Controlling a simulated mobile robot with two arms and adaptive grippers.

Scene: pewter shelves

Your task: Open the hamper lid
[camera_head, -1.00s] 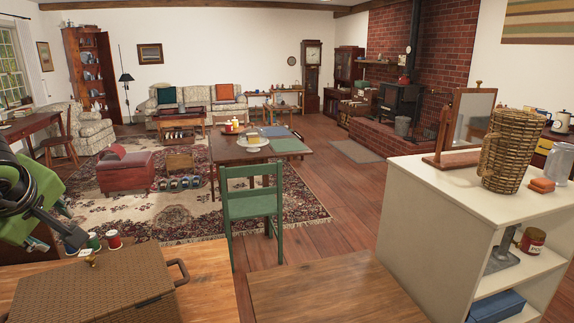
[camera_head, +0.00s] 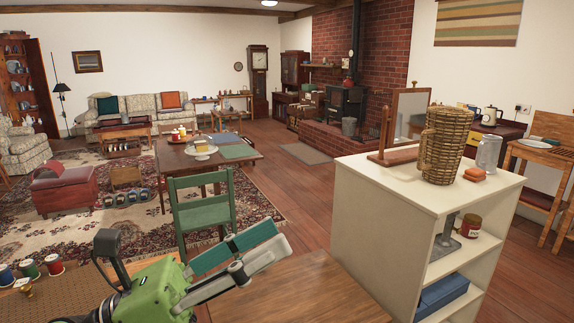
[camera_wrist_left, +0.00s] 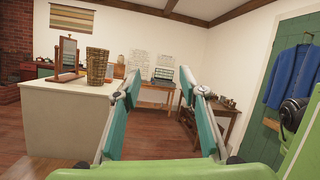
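The brown woven hamper (camera_head: 42,303) shows only in part at the bottom left of the head view, cut off by the frame edge and covered partly by my left arm. The part of it that shows looks shut. A small brass knob (camera_head: 24,288) is at its far edge. My left gripper (camera_head: 280,239) is open and empty, to the right of the hamper, pointing right toward the white shelf. In the left wrist view its two fingers (camera_wrist_left: 158,85) stand wide apart with nothing between them. The hamper is not in the wrist view. My right gripper is not in view.
Several thread spools (camera_head: 53,265) stand behind the hamper. A wooden tabletop (camera_head: 310,293) lies below my left gripper. The white shelf (camera_head: 380,200) on the right carries a wicker jug (camera_head: 443,145) and a mirror (camera_head: 408,112). A green chair (camera_head: 200,208) stands beyond the gripper.

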